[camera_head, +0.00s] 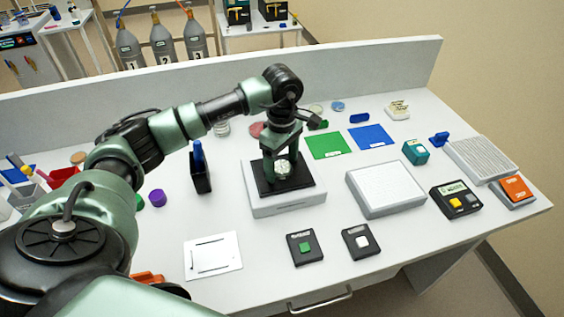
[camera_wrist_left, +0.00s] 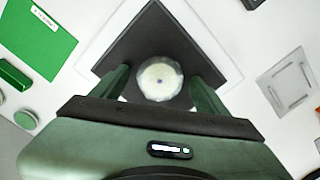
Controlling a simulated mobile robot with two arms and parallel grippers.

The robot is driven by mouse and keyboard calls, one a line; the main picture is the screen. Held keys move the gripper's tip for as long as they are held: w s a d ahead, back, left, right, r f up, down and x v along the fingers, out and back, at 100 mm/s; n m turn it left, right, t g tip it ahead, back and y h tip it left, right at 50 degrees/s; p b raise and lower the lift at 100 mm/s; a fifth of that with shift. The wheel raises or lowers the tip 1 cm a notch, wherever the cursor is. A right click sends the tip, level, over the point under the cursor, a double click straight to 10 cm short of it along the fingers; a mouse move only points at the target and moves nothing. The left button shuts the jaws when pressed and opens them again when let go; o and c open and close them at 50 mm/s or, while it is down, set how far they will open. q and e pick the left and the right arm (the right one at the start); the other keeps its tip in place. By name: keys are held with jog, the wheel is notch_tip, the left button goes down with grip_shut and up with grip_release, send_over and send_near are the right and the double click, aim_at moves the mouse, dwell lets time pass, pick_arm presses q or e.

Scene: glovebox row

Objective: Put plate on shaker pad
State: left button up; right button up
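The plate, a small clear round dish with a pale disc inside (camera_head: 283,168), is over the black square shaker pad (camera_head: 264,186) on a white base. The wrist view shows the dish (camera_wrist_left: 159,79) over the middle of the black pad (camera_wrist_left: 150,30). It looks flat and seems to rest on the pad. My left gripper (camera_head: 281,160) points down over the pad. In the wrist view its two fingers (camera_wrist_left: 160,88) stand on either side of the dish, with a narrow gap on each side. My right gripper is not in view.
A low white block (camera_head: 386,187) stands right of the shaker. Two small button boxes (camera_head: 304,248) (camera_head: 361,241) lie in front. A black holder (camera_head: 200,175) stands to the left. Green (camera_head: 329,145) and blue (camera_head: 371,136) mats lie behind. A white outlined card (camera_head: 213,255) is at front left.

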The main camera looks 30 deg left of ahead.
pick_arm(q)
jog(key=shift+r, duration=0.3)
jog(key=shift+w+r, duration=0.1)
jog(key=shift+r, duration=0.25)
notch_tip(320, 180, up, 11)
jog(key=b, duration=0.3)
dwell(1.5)
